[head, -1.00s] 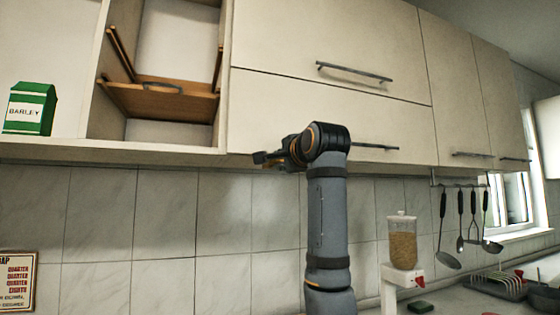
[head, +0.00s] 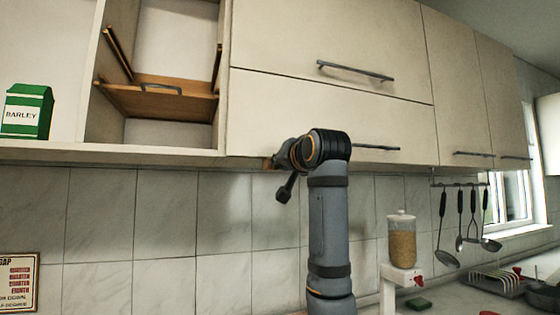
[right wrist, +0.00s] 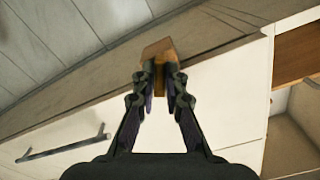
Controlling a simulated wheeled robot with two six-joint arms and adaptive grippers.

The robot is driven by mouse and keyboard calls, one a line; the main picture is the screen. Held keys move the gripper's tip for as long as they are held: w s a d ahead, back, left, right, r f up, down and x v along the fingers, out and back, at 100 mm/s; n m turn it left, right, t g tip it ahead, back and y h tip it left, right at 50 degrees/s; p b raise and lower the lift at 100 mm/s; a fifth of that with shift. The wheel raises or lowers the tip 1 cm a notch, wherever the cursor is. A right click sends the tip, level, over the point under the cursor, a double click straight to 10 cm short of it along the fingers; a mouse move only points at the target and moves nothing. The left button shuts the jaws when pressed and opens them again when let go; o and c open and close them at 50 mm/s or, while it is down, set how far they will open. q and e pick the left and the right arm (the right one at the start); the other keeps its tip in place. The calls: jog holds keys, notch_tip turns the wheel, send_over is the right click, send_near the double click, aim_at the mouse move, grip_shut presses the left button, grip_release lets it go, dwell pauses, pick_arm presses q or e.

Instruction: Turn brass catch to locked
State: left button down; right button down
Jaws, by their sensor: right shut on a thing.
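The brass catch (right wrist: 158,49) is a small golden-brown block at the lower edge of the wall cabinet front, at top centre in the right wrist view. My right gripper (right wrist: 160,78) is shut on it, one finger on each side. In the head view the catch (head: 268,163) shows only as a small brass bit beside my wrist, which hides most of it. The locked mark is not visible, so I cannot tell the catch's setting. My left gripper is in neither current view.
A lower cabinet door (head: 330,114) with a bar handle (head: 376,147) is right above my arm. An open compartment holds a tilted wooden shelf (head: 160,100). A green barley carton (head: 27,112) stands left. A grain dispenser (head: 402,242) and hanging utensils (head: 461,216) are at right.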

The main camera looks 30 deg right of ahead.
jog(key=n+p, duration=0.1)
jog(key=n, duration=0.4)
jog(key=shift+f, duration=0.1)
jog(key=shift+n+p, duration=0.35)
jog(key=shift+n, duration=0.05)
jog(key=c, duration=1.4)
grip_release()
jog(key=v, duration=1.2)
